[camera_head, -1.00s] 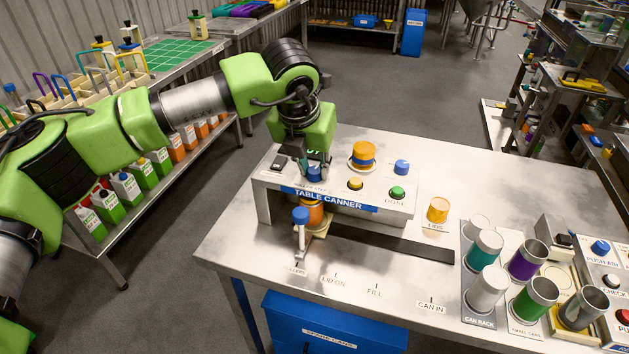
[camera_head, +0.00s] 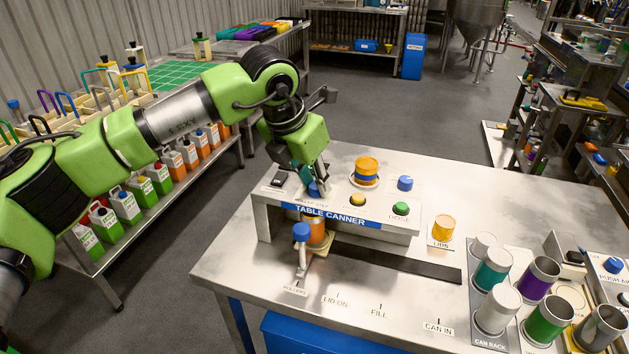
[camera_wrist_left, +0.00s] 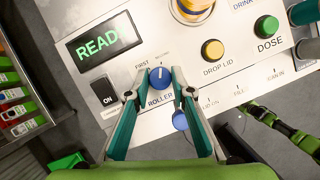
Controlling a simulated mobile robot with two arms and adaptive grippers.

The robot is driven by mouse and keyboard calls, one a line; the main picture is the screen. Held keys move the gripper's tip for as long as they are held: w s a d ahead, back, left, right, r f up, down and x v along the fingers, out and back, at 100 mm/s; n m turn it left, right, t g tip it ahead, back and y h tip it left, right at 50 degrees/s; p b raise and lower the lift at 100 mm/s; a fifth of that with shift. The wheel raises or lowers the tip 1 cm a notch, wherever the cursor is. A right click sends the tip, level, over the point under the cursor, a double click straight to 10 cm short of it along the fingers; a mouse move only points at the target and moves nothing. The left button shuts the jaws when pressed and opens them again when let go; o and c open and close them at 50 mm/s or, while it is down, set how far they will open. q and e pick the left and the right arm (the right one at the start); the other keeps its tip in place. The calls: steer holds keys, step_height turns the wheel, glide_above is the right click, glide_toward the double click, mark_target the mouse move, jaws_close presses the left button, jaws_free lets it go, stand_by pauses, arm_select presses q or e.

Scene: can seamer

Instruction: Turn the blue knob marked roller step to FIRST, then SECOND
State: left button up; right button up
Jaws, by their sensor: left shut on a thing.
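The blue roller step knob (camera_wrist_left: 160,77) sits on the canner's top panel, just above the ROLLER label in the left wrist view. Its white pointer line stands nearly upright there, near the small FIRST and second labels above; the exact setting is hard to tell. My left gripper (camera_wrist_left: 157,88) has its green fingers on both sides of the knob and is shut on it. In the head view the left gripper (camera_head: 314,186) comes down onto the knob (camera_head: 317,190) and partly hides it. My right gripper is not in view.
The lit READY display (camera_wrist_left: 97,41) and black ON switch (camera_wrist_left: 104,92) lie left of the knob. The yellow DROP LID button (camera_head: 357,199), green DOSE button (camera_head: 400,208) and another blue knob (camera_head: 405,183) stand to the right. A blue-topped lever (camera_head: 301,232) stands in front.

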arm_select(q)
steer(key=o, duration=1.1)
steer(key=v, duration=1.2)
